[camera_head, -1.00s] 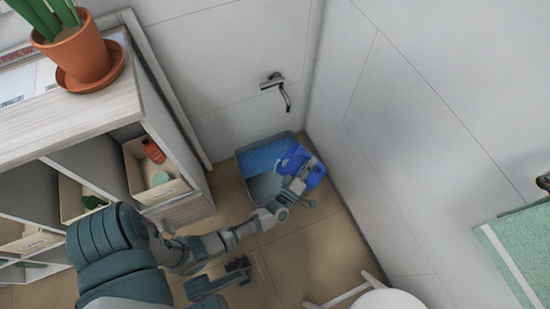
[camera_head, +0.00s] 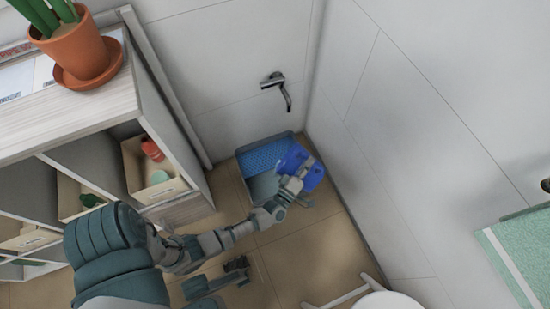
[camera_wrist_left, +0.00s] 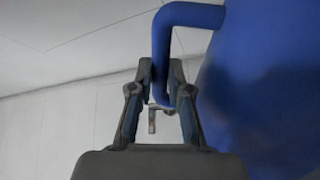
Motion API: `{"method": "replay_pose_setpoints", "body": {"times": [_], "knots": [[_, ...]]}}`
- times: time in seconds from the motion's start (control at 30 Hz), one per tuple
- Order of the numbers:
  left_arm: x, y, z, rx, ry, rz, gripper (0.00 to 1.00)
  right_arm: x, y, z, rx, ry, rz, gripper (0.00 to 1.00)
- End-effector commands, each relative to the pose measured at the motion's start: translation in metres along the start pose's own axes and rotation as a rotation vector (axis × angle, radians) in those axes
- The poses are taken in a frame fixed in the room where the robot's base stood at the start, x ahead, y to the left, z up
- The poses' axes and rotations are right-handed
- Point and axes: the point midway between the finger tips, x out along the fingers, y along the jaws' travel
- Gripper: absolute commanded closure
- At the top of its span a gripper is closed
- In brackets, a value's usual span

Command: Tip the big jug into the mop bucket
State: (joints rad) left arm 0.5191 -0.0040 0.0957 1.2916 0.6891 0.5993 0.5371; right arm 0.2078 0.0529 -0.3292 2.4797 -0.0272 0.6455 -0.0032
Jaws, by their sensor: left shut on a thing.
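The big blue jug (camera_head: 311,174) is held over the right side of the mop bucket (camera_head: 250,162), a blue and grey tub on the floor in the corner. My left gripper (camera_head: 293,184) is shut on the jug's handle. In the left wrist view the blue handle (camera_wrist_left: 161,50) runs down between the fingers of my left gripper (camera_wrist_left: 162,95), and the jug's body (camera_wrist_left: 265,90) fills the right side. The jug looks tilted; its mouth and any flow from it cannot be made out.
A wall tap (camera_head: 275,80) sits above the bucket. A shelf unit (camera_head: 160,110) with bins and a potted plant (camera_head: 80,50) stands at left. A white stool (camera_head: 388,300) is at bottom right, near a green towel (camera_head: 522,250). Tiled walls close off the corner.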

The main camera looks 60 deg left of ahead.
Motion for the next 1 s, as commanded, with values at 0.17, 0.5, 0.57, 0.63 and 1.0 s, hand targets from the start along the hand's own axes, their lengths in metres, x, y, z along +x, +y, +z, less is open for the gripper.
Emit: {"method": "replay_pose_setpoints", "body": {"times": [0.17, 0.5, 0.57, 0.63, 1.0], "knots": [[0.001, -0.001, -0.003, -0.022, 0.006, 0.004, 1.0, 0.003, 0.001, 0.0, -0.001, 0.012, 0.005, 0.6], [0.0, -0.003, -0.005, -0.04, 0.009, 0.004, 1.0, 0.004, 0.0, 0.0, -0.001, 0.02, 0.0, 0.6], [-0.001, -0.005, -0.007, -0.046, 0.01, 0.002, 1.0, 0.003, 0.0, 0.0, -0.001, 0.019, -0.001, 0.6], [0.0, -0.004, -0.006, -0.047, 0.01, 0.002, 1.0, 0.003, 0.0, 0.0, -0.001, 0.018, -0.003, 0.6], [-0.001, -0.007, -0.015, -0.079, 0.016, 0.002, 1.0, 0.002, -0.001, 0.001, -0.001, 0.015, -0.009, 0.6]]}}
